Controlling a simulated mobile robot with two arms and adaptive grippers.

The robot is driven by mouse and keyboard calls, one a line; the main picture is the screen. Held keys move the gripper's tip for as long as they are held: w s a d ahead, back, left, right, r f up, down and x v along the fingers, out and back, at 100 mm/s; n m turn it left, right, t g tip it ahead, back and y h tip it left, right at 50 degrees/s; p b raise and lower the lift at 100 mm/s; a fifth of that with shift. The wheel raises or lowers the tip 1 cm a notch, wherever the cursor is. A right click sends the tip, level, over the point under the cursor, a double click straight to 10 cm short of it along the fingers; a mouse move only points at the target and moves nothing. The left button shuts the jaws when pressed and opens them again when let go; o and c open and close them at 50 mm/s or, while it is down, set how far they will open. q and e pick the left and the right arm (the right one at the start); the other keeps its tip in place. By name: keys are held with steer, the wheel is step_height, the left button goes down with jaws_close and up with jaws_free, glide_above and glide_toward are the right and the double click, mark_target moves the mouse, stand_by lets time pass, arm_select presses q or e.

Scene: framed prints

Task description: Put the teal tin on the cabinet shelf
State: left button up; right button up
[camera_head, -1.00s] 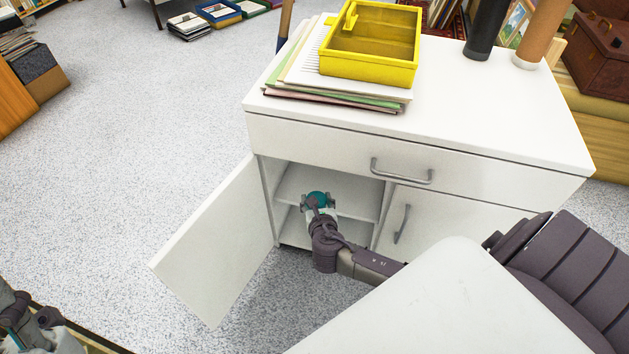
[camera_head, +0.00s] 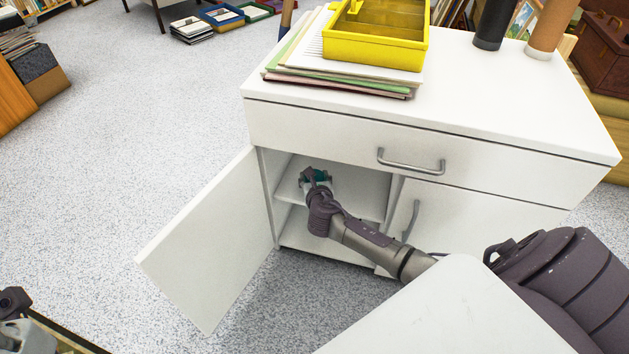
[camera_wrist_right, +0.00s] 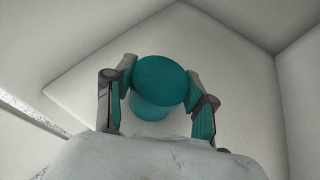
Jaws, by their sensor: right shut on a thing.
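The teal tin (camera_wrist_right: 160,82) is between the fingers of my right gripper (camera_wrist_right: 158,98) in the right wrist view, with both fingers against its sides. In the head view my right gripper (camera_head: 315,178) reaches through the open left door into the white cabinet (camera_head: 340,125). Only a bit of teal shows there, as the gripper hides most of the tin. They are at the cabinet's inner shelf (camera_head: 355,190); I cannot tell whether the tin touches it. My left gripper (camera_head: 14,315) is partly in view at the lower left corner, and its jaws are unclear.
The open cabinet door (camera_head: 205,240) stands out to the left of the opening. A yellow tray (camera_head: 370,50) on papers, a black cylinder (camera_head: 492,22) and a brown cylinder (camera_head: 552,28) are on the cabinet top.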

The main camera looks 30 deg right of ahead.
steer(key=shift+f, duration=0.15)
steer(key=o, duration=1.3)
steer(key=shift+c, duration=0.2)
